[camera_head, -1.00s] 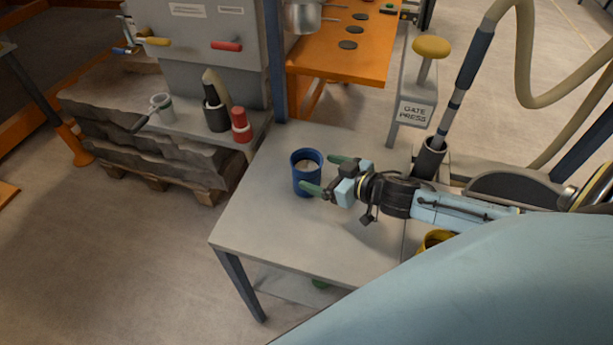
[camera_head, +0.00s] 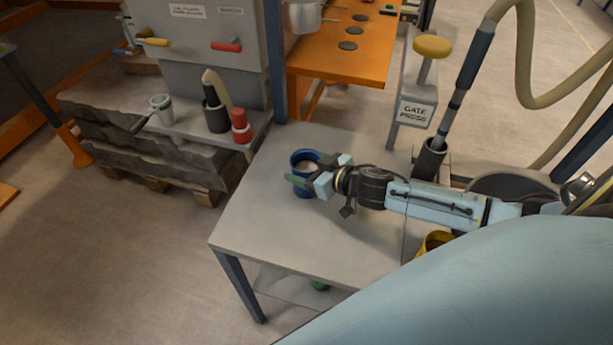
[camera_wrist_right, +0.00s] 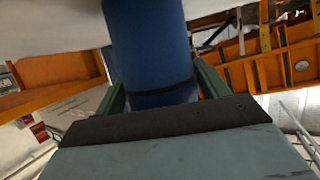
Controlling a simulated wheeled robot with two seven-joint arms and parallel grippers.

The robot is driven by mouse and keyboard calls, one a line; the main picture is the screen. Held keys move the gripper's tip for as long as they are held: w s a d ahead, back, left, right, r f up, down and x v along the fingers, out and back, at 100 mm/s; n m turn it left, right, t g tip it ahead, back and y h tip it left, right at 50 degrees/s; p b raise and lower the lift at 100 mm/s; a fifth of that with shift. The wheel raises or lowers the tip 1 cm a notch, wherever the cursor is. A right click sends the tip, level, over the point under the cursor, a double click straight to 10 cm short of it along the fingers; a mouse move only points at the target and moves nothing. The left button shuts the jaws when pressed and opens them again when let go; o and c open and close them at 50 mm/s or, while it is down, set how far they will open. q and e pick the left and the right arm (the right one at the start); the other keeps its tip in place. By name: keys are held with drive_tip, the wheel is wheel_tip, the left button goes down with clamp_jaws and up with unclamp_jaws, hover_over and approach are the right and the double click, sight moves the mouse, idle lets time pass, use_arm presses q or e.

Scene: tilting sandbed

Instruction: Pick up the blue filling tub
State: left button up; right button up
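The blue filling tub (camera_head: 297,168) stands upright on the grey table, with pale contents showing inside. My right gripper (camera_head: 304,174) reaches it from the right, with one green finger across its near side; the far finger is hidden. In the right wrist view, the blue tub (camera_wrist_right: 152,50) stands between the two green fingers of my right gripper (camera_wrist_right: 160,80). The fingers are spread on either side of it and look open; firm contact is not evident. My left gripper is not in view.
The grey table (camera_head: 255,222) is clear in front of the tub. A yellow container (camera_head: 432,241) is partly hidden by my arm. The gate press post (camera_head: 414,100) stands behind, with a dark holder (camera_head: 429,160) near it.

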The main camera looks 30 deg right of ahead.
drive_tip(key=c, duration=0.9)
drive_tip(key=shift+r, duration=0.2)
drive_tip(key=shift+c, duration=0.9)
